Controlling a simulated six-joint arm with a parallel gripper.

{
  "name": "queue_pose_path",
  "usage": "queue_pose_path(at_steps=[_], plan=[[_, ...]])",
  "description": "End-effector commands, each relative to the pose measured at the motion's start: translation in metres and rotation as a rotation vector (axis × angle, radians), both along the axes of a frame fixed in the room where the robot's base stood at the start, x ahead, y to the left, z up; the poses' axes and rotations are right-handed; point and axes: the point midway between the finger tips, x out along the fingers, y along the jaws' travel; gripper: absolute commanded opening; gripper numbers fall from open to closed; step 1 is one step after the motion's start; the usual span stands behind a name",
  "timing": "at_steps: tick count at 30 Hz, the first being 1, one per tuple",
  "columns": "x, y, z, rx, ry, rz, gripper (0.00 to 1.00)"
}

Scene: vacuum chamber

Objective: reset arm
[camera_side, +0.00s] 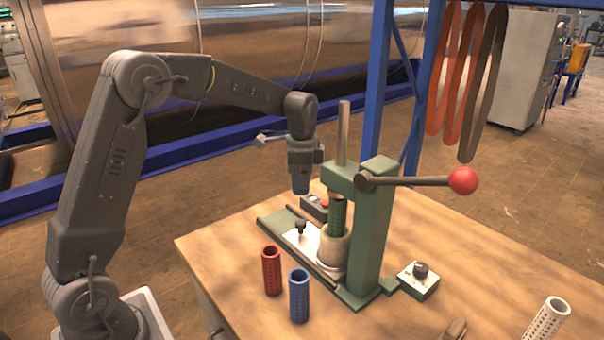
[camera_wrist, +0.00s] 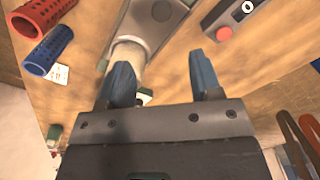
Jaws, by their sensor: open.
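My gripper (camera_side: 300,188) hangs pointing down above the back of the green press, to the left of its column, clear of the table. In the wrist view my gripper (camera_wrist: 163,88) shows two blue fingers spread apart with nothing between them. The green press (camera_side: 374,225) stands on the wooden table with its red-knobbed lever (camera_side: 415,181) out to the right. A dark green perforated cylinder (camera_side: 338,215) stands in the press's round holder (camera_side: 333,247), under the ram. A red cylinder (camera_side: 271,271) and a blue cylinder (camera_side: 299,296) stand upright in front of the press.
A white perforated cylinder (camera_side: 547,320) stands at the front right. A blue frame post (camera_side: 377,80) rises behind the table.

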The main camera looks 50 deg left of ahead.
Motion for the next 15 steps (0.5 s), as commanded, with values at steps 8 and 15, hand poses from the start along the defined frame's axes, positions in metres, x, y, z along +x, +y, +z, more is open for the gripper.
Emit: queue_pose_path(at_steps=[8,15], plan=[[-0.0001,-0.0002,0.0161,0.000,0.000,0.000,0.59],[-0.0004,-0.0004,0.0163,0.000,0.000,0.001,0.59]])
